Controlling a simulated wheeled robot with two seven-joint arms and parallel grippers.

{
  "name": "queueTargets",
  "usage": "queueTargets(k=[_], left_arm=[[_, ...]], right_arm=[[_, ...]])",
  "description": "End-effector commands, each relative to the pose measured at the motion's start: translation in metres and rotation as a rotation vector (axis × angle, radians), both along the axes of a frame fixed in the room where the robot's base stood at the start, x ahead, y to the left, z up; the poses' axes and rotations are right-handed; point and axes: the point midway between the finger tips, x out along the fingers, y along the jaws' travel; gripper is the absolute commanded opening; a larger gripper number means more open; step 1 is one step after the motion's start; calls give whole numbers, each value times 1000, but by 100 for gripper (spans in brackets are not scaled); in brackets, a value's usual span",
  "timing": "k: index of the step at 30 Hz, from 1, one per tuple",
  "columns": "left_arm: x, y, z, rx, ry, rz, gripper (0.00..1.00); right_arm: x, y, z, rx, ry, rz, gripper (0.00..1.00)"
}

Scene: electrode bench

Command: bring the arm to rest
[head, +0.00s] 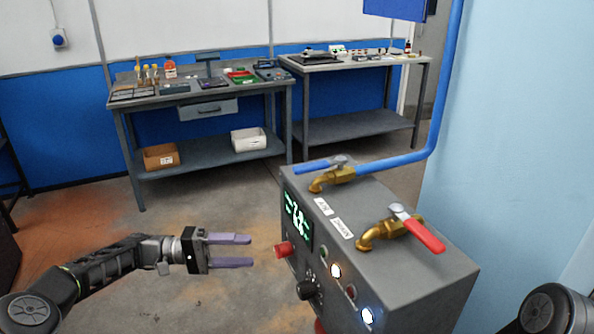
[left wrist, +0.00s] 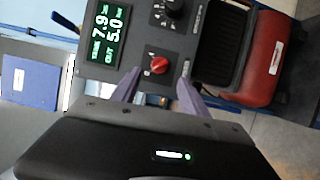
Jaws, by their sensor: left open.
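My left gripper (head: 251,251) is open and empty, stretched out to the left of the grey control box (head: 400,275). Its two purple fingers point at the red knob (head: 284,249) on the box's front face, with a visible gap between tips and knob. In the left wrist view the open fingers (left wrist: 160,77) frame the red knob (left wrist: 158,65) on the dark panel. A green-lit display (head: 298,222) is above the knob; in the left wrist view its digits (left wrist: 108,38) look like 7.9 and 5.0. My right gripper is out of view.
The box top carries a brass valve with a red lever (head: 425,235) and one with a blue lever (head: 318,166). A black knob (head: 307,289) and lit buttons are on its front. A workbench (head: 200,98) stands behind. The floor left of the box is clear.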

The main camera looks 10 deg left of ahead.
Motion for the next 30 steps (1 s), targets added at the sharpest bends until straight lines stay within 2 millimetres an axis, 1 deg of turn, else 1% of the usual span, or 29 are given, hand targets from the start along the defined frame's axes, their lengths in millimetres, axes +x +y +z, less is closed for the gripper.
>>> queueTargets(k=[2,5,7,8,9,11,12,14,15,17,18,20,21,23,24,27,29,30], left_arm=[[7,1,-4,12,17,30,52],[23,3,-19,59,61,102,52],[33,-1,-45,116,121,163,52],[35,-3,-62,149,157,194,52],[36,-6,-87,196,206,231,52],[32,-16,-127,279,283,279,52],[25,-26,-155,344,330,304,52],[7,-44,-196,451,393,332,52],[-9,-58,-222,530,423,343,52],[-40,-77,-256,649,449,350,52],[-65,-90,-274,730,453,348,52],[-107,-107,-294,848,437,331,52],[-138,-117,-301,919,411,312,52],[-184,-129,-304,1009,360,268,52],[-212,-135,-301,1056,324,232,52],[-272,-144,-289,1135,256,116,52],[-298,-147,-282,1163,239,42,52],[-306,-148,-279,1180,227,11,52]], right_arm=[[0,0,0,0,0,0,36],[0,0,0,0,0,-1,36],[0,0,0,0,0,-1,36],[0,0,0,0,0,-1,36],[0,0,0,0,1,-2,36],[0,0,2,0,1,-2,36],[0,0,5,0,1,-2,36],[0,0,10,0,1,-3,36],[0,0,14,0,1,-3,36],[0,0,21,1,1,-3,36],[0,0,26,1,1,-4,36],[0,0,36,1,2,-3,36],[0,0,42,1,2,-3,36],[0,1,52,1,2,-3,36],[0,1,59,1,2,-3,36],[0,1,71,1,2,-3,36],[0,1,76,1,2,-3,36],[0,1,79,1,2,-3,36]])
